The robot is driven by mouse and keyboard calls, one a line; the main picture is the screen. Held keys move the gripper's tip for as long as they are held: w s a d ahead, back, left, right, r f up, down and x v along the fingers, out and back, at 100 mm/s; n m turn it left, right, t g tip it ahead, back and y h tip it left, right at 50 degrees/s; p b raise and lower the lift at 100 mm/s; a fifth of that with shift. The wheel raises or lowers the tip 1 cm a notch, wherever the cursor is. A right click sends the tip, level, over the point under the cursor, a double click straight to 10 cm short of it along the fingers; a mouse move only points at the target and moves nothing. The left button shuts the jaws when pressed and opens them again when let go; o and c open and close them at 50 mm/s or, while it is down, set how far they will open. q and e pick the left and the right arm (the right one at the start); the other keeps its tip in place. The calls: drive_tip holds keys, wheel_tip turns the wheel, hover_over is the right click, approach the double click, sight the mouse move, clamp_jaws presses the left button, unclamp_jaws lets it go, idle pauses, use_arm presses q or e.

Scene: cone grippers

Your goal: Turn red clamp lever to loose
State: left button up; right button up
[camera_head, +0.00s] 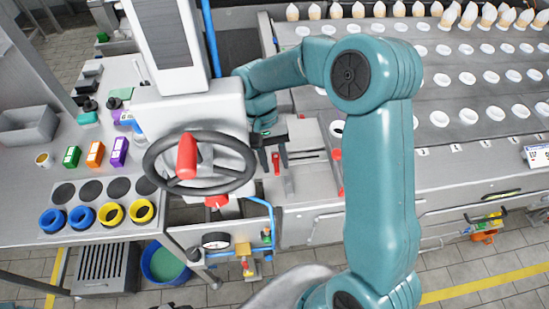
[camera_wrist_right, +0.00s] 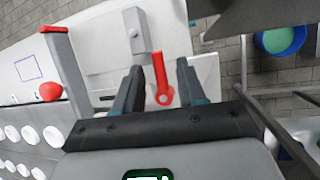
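A short red lever with a round pivot (camera_wrist_right: 159,75), which looks like the red clamp lever, shows between my right gripper's fingers in the wrist view. In the head view it is a small red piece (camera_head: 276,162) just below the gripper. My right gripper (camera_head: 270,146) is open, and in the wrist view its two dark fingers (camera_wrist_right: 158,67) stand apart on either side of the lever with gaps. Whether the fingertips reach its depth I cannot tell. My left gripper is not in view.
A longer red-tipped handle (camera_head: 336,158) stands to the right on the grey machine. A black handwheel with a red knob (camera_head: 187,156) is at left. A conveyor with white cups (camera_head: 440,118) lies behind my arm. A blue bucket (camera_head: 163,262) is on the floor.

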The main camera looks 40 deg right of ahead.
drive_tip(key=v, duration=1.6)
drive_tip(key=shift+r+p, duration=0.2)
drive_tip(key=shift+p, duration=0.1)
drive_tip(key=shift+d, duration=0.1)
drive_tip(key=shift+s, duration=0.1)
